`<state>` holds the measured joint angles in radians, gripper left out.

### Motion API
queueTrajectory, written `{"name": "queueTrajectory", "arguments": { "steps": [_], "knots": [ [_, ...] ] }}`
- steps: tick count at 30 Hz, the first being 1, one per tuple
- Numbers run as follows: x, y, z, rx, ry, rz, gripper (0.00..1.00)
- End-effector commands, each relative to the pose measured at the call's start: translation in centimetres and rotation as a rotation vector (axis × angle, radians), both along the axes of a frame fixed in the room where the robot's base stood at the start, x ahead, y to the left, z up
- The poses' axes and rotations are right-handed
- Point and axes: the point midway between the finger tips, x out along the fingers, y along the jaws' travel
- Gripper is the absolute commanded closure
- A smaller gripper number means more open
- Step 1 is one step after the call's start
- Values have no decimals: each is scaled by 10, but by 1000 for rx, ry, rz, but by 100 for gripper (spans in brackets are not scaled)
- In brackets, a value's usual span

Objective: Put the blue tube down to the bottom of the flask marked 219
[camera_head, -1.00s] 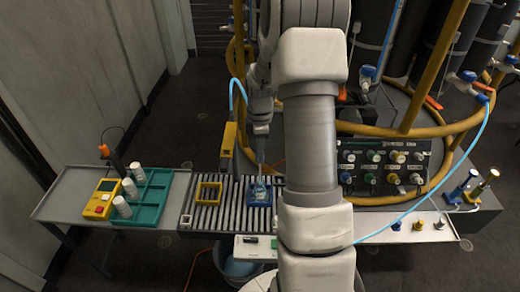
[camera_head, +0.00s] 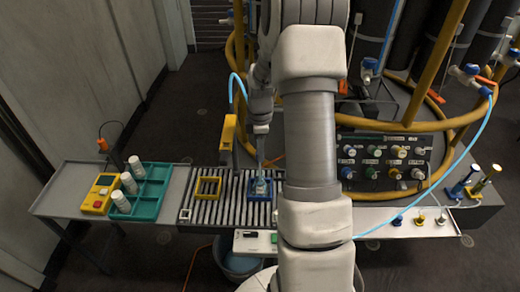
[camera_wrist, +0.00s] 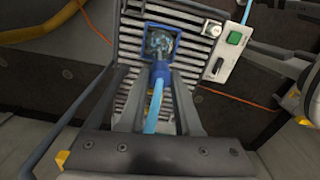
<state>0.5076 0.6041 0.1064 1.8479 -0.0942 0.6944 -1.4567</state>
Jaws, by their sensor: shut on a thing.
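The flask (camera_head: 260,187) is clear and stands in a blue square holder (camera_head: 250,193) on the roller conveyor. It also shows in the wrist view (camera_wrist: 162,42), inside its blue holder (camera_wrist: 147,29). No number on it is readable. My gripper (camera_wrist: 158,80) is shut on the blue tube (camera_wrist: 153,115), around its darker blue collar (camera_wrist: 160,71). The collar lines up with the flask's mouth. I cannot tell how far the tube's lower end is inside. In the head view, my gripper (camera_head: 260,131) is above the flask.
An empty yellow frame (camera_head: 208,187) sits left on the rollers (camera_head: 230,212). A teal tray (camera_head: 150,203) with white bottles and a yellow device (camera_head: 101,194) stand farther left. A yellow post (camera_head: 228,135) rises behind the conveyor. A valve panel (camera_head: 383,163) is at right.

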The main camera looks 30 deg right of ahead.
Motion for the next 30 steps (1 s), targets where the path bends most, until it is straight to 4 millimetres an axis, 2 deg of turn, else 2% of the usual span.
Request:
{"name": "queueTrajectory", "arguments": {
  "steps": [30],
  "knots": [
    [0,0,-38,0,1,-1,100]
  ]
}}
